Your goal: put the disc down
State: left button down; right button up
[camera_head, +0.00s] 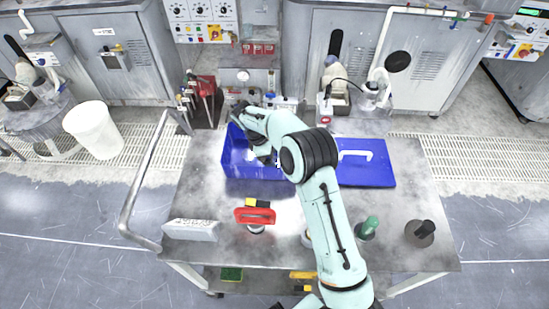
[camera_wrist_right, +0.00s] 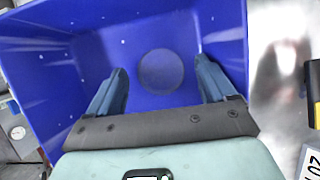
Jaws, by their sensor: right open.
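A round, dark blue disc (camera_wrist_right: 160,72) lies flat on the floor of the blue bin (camera_wrist_right: 88,62) in the right wrist view. My right gripper (camera_wrist_right: 163,82) is open above it, with one finger to each side of the disc in the picture and nothing held between them. In the head view my right arm reaches over the table into the blue bin (camera_head: 236,158). There the wrist hides part of the bin, and I cannot make out the disc. My left gripper is not in view.
A blue lid (camera_head: 372,176) with a white handle lies right of the bin. A red-handled tool (camera_head: 254,215), a white block (camera_head: 190,230), a green-knobbed item (camera_head: 368,228) and a dark knob (camera_head: 420,233) stand along the table's front. Bottles and tools crowd the back edge.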

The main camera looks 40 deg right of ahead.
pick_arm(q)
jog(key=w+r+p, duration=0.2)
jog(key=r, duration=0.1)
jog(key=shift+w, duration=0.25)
pick_arm(e)
jog(key=v, duration=1.2)
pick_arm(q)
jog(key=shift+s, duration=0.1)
pick_arm(e)
jog(key=shift+f, duration=0.15)
